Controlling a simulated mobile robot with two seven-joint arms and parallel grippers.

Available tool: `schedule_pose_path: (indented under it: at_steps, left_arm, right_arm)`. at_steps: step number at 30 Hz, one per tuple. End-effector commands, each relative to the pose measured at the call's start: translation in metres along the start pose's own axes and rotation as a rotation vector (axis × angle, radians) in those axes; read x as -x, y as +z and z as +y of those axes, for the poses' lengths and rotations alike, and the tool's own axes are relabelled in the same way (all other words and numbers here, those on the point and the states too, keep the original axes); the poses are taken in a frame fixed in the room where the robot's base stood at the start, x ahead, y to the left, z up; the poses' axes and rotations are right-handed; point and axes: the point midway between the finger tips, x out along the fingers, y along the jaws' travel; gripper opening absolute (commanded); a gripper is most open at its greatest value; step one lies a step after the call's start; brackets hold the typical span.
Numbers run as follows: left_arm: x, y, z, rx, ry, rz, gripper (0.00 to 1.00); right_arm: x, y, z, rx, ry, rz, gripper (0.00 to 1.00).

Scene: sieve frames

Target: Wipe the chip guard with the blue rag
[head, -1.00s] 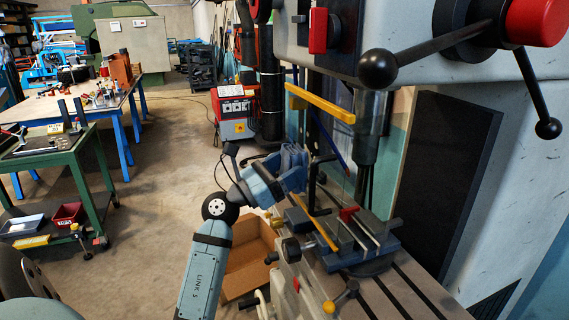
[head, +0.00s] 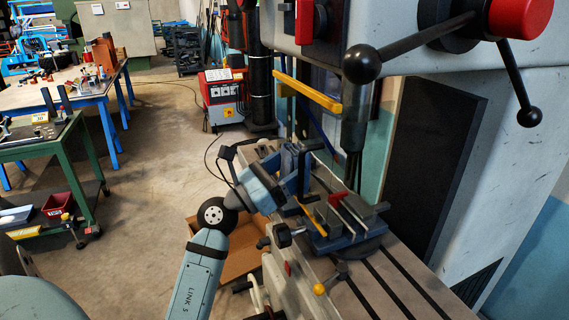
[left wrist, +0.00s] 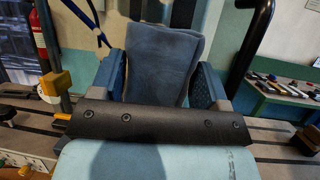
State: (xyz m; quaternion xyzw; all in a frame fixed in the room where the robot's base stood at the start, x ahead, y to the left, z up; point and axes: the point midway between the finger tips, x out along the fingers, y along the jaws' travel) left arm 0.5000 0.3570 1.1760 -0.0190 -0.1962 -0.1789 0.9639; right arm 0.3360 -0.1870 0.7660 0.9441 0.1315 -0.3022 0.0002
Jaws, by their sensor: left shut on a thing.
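My left gripper (head: 292,168) is shut on the blue rag, in front of the drill press spindle. In the left wrist view the blue rag (left wrist: 162,62) stands up as a folded dark-blue cloth between the two blue fingers (left wrist: 158,84). A yellow bar (head: 307,92), which looks like the top edge of the chip guard, hangs above and beyond the gripper. A clear panel beneath it cannot be made out for certain, nor whether the rag touches it. My right gripper is not in view.
A vise (head: 345,222) with a red block sits on the slotted drill press table (head: 388,278), close right of the gripper. Black feed handles (head: 361,64) jut out above. An open cardboard box (head: 240,262) lies below my forearm. A green cart (head: 45,150) stands left.

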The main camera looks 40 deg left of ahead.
Motion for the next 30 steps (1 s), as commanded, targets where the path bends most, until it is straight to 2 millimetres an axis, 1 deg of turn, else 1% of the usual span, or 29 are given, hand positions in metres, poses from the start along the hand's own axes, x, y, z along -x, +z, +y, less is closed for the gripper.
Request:
schedule_pose_path:
  at_steps: [2,7,14,20,24,30]
  left_arm:
    - [-0.003,0.006,0.000,0.000,-0.001,-0.001,0.50]
    - [-0.009,0.018,0.001,0.000,-0.001,-0.001,0.50]
    - [-0.010,0.017,0.004,0.000,-0.001,-0.001,0.50]
    - [-0.011,0.016,0.021,-0.001,-0.001,0.000,0.50]
    - [-0.011,0.015,0.033,-0.002,-0.001,0.001,0.50]
    - [-0.012,0.015,0.042,0.000,-0.001,0.000,0.50]
  right_arm:
    - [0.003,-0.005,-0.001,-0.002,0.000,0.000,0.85]
    - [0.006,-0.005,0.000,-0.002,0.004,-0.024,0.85]
    - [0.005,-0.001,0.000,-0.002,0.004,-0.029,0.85]
    - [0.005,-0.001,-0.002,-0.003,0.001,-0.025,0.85]
    - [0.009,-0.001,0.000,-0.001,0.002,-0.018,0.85]
    - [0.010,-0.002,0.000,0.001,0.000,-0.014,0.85]
